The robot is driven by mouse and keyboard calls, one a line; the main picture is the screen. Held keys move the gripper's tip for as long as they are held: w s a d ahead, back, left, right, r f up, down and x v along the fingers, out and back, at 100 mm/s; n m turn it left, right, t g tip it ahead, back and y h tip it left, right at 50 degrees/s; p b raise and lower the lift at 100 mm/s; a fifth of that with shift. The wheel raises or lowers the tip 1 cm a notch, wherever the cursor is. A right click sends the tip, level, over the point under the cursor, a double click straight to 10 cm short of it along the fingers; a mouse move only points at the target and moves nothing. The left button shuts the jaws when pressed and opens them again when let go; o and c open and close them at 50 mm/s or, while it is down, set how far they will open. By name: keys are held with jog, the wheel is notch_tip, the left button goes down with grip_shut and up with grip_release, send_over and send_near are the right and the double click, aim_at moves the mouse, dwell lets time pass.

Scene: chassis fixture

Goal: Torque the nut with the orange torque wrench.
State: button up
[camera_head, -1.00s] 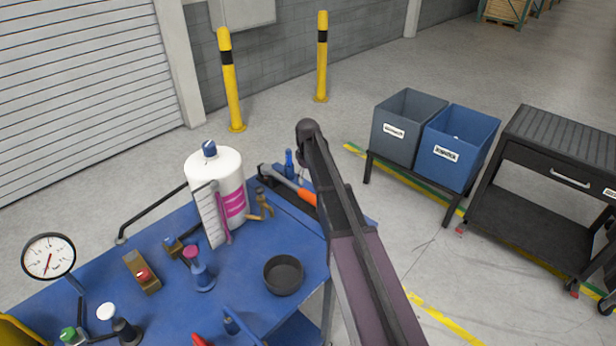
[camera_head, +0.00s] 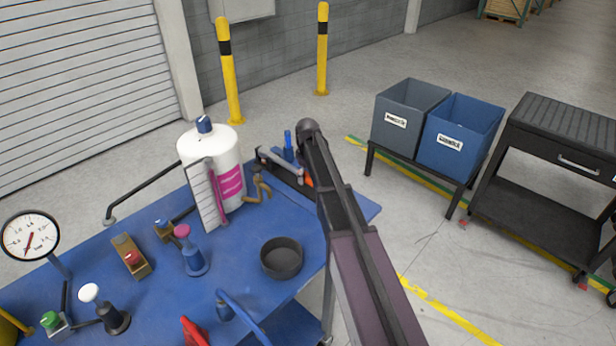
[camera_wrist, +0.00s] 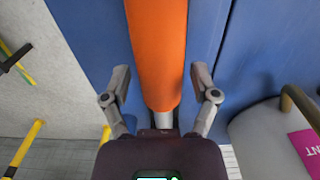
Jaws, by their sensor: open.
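The orange torque wrench lies at the far right of the blue table. In the wrist view its orange handle (camera_wrist: 158,50) runs up the middle of the picture between the two fingers. My gripper (camera_wrist: 160,82) is open, with one finger on each side of the handle and a gap on both sides. I cannot make out the nut in either view.
A large white bottle (camera_head: 226,150) with a pink label stands left of the wrench. A black round dish (camera_head: 282,258), a dial gauge (camera_head: 30,235) and several small tools are on the blue table (camera_head: 300,295). Grey (camera_head: 395,146) and blue (camera_head: 448,150) bins stand beyond.

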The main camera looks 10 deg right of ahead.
jog(key=shift+f, duration=0.4)
grip_shut()
jog(key=shift+r, duration=0.1)
jog(key=shift+r, duration=0.1)
jog(key=shift+r+p, duration=3.35)
